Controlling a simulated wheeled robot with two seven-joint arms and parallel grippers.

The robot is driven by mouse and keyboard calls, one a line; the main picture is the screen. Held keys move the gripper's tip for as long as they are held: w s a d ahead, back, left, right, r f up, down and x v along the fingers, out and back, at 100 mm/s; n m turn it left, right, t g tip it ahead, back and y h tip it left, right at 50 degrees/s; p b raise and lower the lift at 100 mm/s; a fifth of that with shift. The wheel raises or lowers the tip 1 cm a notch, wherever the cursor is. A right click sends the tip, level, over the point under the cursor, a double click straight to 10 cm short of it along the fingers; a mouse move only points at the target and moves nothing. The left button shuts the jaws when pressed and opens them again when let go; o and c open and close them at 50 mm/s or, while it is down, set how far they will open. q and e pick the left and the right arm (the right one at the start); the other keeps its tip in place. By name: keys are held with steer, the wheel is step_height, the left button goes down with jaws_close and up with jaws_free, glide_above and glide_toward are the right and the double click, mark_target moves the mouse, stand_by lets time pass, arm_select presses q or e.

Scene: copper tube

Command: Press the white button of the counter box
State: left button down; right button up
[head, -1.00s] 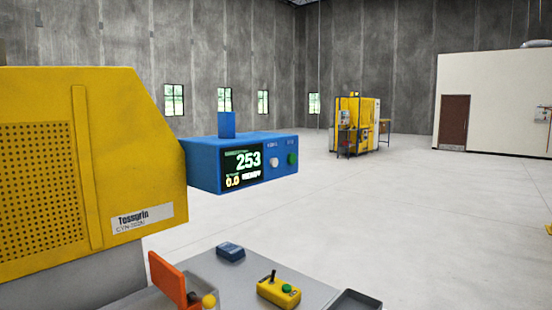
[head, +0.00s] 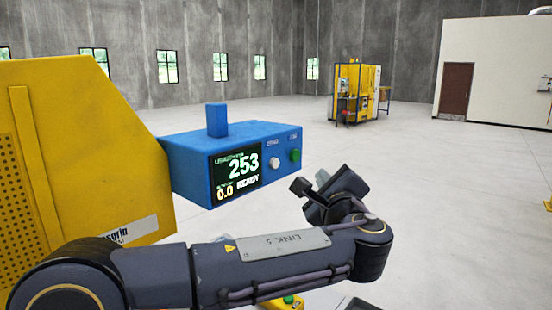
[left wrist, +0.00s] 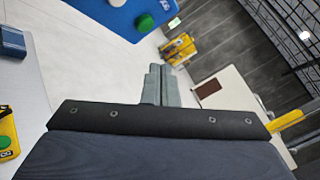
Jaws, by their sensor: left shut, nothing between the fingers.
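The blue counter box (head: 185,165) is at centre left in the head view, its screen reading 253 and READY. Its white button (head: 275,163) is uncovered on the front face, left of a green button (head: 295,155). My left gripper (head: 322,178) is in front of the box, to the lower right of the buttons and apart from them. In the left wrist view its fingers (left wrist: 160,70) are shut and empty. The box (left wrist: 95,12) and green button (left wrist: 145,22) are at the top there; the white button is not clearly visible. My right gripper is not in view.
A yellow machine (head: 75,150) stands left, beside the counter box. My left arm hides most of the grey surface below; part of a yellow control box (head: 290,301) shows there. Open floor lies to the right, with another yellow machine (head: 355,92) far back.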

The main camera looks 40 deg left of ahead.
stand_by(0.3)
arm_select(q)
glide_toward(280, 162)
steer(key=shift+w+d+x, duration=0.15)
steer(key=shift+x, duration=0.75)
steer(key=shift+w+d+x, duration=0.1)
steer(key=shift+d+x, duration=0.1)
steer(key=shift+x, duration=0.65)
steer(key=shift+w+d+x, duration=0.15)
steer(key=shift+x, duration=0.75)
steer(key=shift+a+b, duration=0.1)
steer(key=shift+b, duration=0.2)
steer(key=shift+a, duration=0.3)
steer(key=shift+w+a+b, duration=0.1)
steer(key=shift+a+b, duration=0.2)
steer(key=shift+a, duration=0.25)
stand_by(0.4)
steer(key=shift+d, duration=0.95)
